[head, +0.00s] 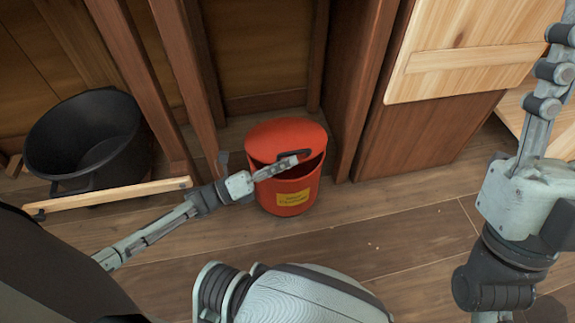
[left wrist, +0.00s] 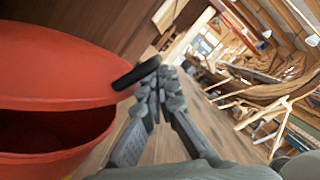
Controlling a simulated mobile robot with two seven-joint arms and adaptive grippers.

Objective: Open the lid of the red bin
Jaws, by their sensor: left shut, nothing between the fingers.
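The red bin (head: 290,192) stands on the wooden floor with a yellow label on its front. Its red lid (head: 283,137) is tilted up at the front, and a dark gap shows between lid and rim. My left gripper (head: 292,162) is shut and empty at the lid's front edge, by the black handle (head: 301,154). In the left wrist view the lid (left wrist: 50,65) is raised above the bin (left wrist: 45,162), and the handle (left wrist: 137,73) is at the shut fingertips (left wrist: 160,80). Whether they touch is unclear. My right gripper (head: 548,90) is raised at the right, away from the bin.
A black tub (head: 88,140) stands left of the bin, with a wooden strip (head: 120,195) in front of it. Wooden posts and a dark cabinet side (head: 415,130) flank the bin. The floor (head: 390,230) in front and to the right is mostly clear.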

